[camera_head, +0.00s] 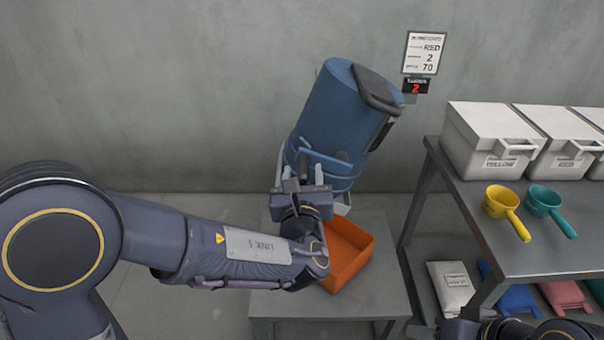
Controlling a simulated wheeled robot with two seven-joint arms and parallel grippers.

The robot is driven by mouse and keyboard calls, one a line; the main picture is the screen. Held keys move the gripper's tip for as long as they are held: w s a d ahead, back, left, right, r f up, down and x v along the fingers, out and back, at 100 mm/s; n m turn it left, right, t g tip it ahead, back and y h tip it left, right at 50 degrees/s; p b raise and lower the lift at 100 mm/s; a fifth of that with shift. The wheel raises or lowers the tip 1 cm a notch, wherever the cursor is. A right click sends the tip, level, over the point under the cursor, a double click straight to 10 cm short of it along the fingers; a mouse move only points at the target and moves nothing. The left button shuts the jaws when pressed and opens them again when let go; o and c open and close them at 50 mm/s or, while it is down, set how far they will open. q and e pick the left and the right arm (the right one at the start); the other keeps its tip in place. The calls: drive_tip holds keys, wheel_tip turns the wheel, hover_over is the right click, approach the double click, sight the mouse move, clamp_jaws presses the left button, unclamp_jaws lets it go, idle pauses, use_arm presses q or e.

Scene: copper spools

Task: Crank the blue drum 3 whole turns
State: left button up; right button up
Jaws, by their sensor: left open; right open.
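The blue drum (338,112) is tilted, its top leaning to the upper right, with a dark fitting (376,90) at its upper end. Its lower end is above a small grey table. My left gripper (305,172) is open in front of the drum's lower part, beside the blue band. I cannot tell whether it touches anything; my wrist hides what is behind it, and no crank handle is clear. A small display (416,87) on the wall shows a red 2. My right gripper (436,331) is only partly in view at the bottom edge, dark and low, away from the drum.
An orange tray (347,240) sits on the small table (375,302) under the drum. At right, a grey shelf (478,238) holds white boxes (487,135), a yellow scoop (500,199) and a teal scoop (545,201); packets lie below.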

use_arm(q)
drive_tip(key=shift+w, duration=0.15)
clamp_jaws()
idle(0.4)
